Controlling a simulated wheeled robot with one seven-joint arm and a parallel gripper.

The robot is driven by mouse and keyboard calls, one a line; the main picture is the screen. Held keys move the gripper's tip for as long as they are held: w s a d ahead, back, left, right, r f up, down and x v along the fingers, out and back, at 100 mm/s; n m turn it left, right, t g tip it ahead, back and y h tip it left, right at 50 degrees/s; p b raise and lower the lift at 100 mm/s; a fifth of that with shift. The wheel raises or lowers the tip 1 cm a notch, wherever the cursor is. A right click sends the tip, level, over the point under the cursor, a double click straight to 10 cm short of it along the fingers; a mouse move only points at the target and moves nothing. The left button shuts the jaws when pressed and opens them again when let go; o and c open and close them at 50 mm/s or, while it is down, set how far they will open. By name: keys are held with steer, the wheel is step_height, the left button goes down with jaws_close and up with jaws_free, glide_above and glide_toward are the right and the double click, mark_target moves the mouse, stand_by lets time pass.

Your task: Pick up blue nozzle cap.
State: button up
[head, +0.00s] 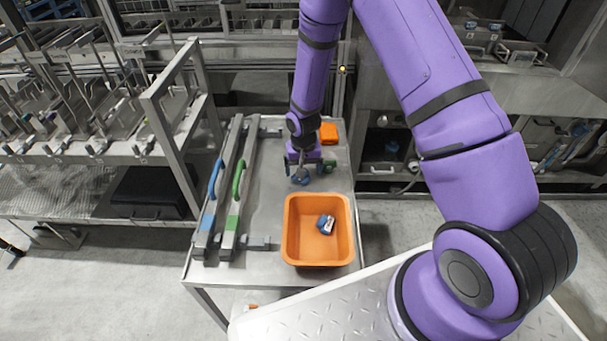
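A small blue round piece, which looks like the blue nozzle cap (300,179), is at the tip of my gripper (300,172), over the metal cart top (270,180). My gripper points down at it from above. The fingers are small and partly hidden by the gripper body, so I cannot tell whether they are shut on the cap or only around it. I also cannot tell whether the cap rests on the cart or is held above it.
A green piece (327,166) lies just right of my gripper. An orange bin (290,248) with a blue and white item (326,224) stands nearer. Bars with blue (215,180) and green (238,178) handles lie left. An orange object (328,132) sits behind.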

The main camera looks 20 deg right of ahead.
steer(key=shift+f, duration=0.7)
steer(key=c, duration=1)
steer(key=shift+r, duration=0.1)
step_height(320, 180, up, 10)
